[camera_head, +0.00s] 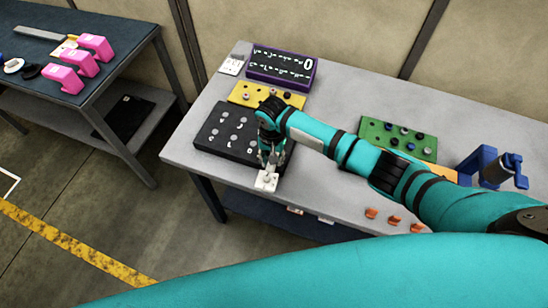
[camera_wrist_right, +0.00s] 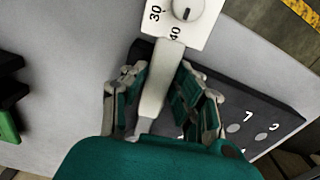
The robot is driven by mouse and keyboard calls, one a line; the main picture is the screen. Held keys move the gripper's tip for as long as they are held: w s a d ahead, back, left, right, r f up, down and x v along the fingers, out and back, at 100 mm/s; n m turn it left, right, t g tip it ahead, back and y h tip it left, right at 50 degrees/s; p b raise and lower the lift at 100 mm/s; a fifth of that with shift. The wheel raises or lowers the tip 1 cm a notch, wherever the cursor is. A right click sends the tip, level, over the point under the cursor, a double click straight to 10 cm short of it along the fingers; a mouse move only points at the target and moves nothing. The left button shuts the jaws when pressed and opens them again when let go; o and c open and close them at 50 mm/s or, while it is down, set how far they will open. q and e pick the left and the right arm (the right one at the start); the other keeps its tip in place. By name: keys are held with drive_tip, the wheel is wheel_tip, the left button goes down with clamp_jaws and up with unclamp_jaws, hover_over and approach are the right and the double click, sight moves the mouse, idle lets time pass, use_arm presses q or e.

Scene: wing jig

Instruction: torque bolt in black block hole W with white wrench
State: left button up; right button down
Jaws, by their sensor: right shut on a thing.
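The black block (camera_head: 226,131) lies on the grey table near its left end, with several pale round spots and small white marks on top. Its corner with "7" and "3" shows in the right wrist view (camera_wrist_right: 263,104). I cannot make out hole W or its bolt. My right gripper (camera_head: 271,158) is beside the block's right front corner; in its wrist view (camera_wrist_right: 160,95) it is shut on the pale shaft of the white wrench (camera_wrist_right: 160,80). The shaft's far end meets a white square with a round dial marked 30 and 40 (camera_wrist_right: 190,36); whether they are joined is unclear.
A yellow block (camera_head: 247,93), a purple display box reading "0" (camera_head: 281,66) and a green block (camera_head: 397,139) are on the table. A blue vise-like device (camera_head: 480,165) and several orange pieces (camera_head: 394,219) are right. A second table (camera_head: 108,70) carries pink items.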

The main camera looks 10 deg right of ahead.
drive_tip(key=shift+w+a+m, duration=0.7)
drive_tip(key=shift+a+m, duration=0.3)
drive_tip(key=shift+a, duration=0.05)
drive_tip(key=shift+r, duration=0.1)
drive_tip(key=shift+w+a+m, duration=0.35)
drive_tip(key=shift+a+m, duration=0.1)
drive_tip(key=shift+m, duration=0.05)
drive_tip(key=shift+d, duration=0.1)
